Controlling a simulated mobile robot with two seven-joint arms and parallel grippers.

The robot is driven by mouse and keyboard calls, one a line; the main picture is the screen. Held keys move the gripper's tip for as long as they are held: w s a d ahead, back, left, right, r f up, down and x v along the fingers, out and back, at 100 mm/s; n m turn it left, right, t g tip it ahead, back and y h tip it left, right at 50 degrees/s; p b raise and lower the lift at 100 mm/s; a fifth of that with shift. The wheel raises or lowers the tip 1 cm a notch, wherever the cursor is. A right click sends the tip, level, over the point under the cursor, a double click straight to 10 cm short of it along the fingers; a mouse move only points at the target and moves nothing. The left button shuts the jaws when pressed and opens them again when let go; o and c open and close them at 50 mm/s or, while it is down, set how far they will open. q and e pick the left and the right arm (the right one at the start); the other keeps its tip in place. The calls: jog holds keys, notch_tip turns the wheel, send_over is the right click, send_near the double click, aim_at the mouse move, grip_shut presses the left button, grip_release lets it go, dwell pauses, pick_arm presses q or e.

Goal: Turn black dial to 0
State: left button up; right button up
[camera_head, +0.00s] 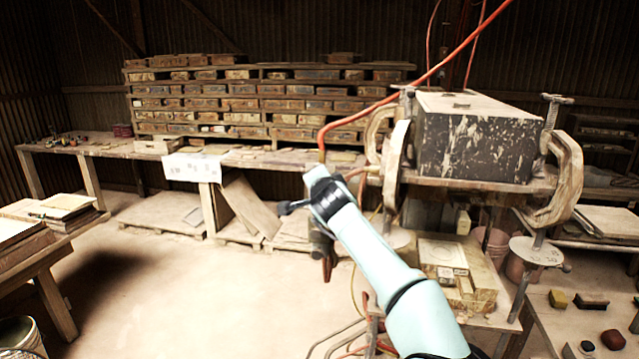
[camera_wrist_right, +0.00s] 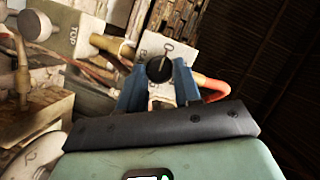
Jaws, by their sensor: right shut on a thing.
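The black dial (camera_wrist_right: 159,69) is in the right wrist view, on the face of a pale box (camera_wrist_right: 180,45) with dark markings around the dial. A thin light line crosses the dial, and a small round mark sits just above it. My right gripper (camera_wrist_right: 158,82) has its blue fingers on either side of the dial and is shut on it. In the head view my right arm reaches up from the lower right, and the dial and fingertips are hidden by it. My left gripper is in neither view.
An orange hose (camera_wrist_right: 212,86) leaves the box on the right. Another box marked TOP (camera_wrist_right: 62,30) stands left. In the head view, the press with its dark block (camera_head: 475,135) and clamps stands right of my arm. Open floor (camera_head: 190,290) lies to the left.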

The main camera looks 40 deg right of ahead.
jog(key=o, duration=1)
jog(key=shift+o, duration=0.2)
pick_arm(q)
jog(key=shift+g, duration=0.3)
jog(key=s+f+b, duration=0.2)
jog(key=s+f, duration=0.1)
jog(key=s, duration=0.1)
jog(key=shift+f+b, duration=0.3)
jog(key=shift+b, duration=0.1)
pick_arm(e)
jog(key=v, duration=1.3)
jog(key=shift+s+r, duration=0.15)
jog(key=shift+s, duration=0.05)
